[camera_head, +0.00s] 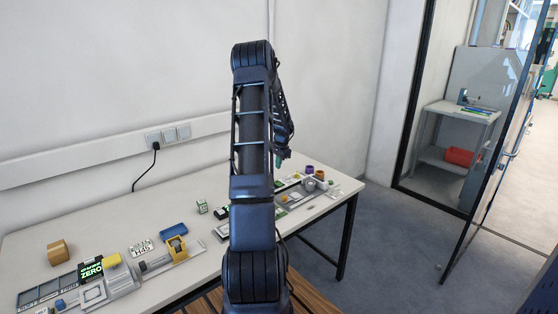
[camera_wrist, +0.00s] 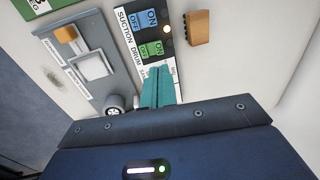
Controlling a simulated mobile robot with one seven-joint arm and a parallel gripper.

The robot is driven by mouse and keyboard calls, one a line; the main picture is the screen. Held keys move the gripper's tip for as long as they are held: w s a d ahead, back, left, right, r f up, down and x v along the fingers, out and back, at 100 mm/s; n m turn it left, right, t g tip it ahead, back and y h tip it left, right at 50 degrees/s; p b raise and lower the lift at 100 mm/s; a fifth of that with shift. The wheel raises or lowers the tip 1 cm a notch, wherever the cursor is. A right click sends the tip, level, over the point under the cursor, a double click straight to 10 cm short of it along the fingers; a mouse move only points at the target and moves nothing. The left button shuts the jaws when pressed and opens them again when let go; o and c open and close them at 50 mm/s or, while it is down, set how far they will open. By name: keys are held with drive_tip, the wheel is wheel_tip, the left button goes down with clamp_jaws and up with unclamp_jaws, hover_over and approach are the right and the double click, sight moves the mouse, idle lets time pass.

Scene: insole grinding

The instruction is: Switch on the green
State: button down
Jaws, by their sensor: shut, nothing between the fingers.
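The green switch (camera_wrist: 151,49), marked ON, sits on the black-and-white control panel (camera_wrist: 121,32) in the wrist view, in the row labelled DRUM. A blue switch (camera_wrist: 141,20), also marked ON, is just above it in the picture. My gripper (camera_wrist: 158,74) has teal fingers, held together and empty. Their tips are just below the green switch in the picture; I cannot tell whether they touch the panel. The fingers hide the panel's lower part. In the head view my gripper (camera_head: 280,161) shows small behind my arm, over the table's far right part; the switches cannot be made out there.
A grey fixture (camera_wrist: 78,48) with an orange block and a round knob lies left of the panel. A tan block (camera_wrist: 198,27) is to its right. The table (camera_head: 190,205) carries several devices at the front left. A glass door stands open at right.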

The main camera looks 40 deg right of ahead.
sight(277, 181)
drive_tip(key=f, duration=0.2)
drive_tip(key=w+f, duration=0.1)
drive_tip(key=f, duration=0.5)
drive_tip(key=shift+w+f, duration=0.1)
drive_tip(key=shift+w, duration=0.15)
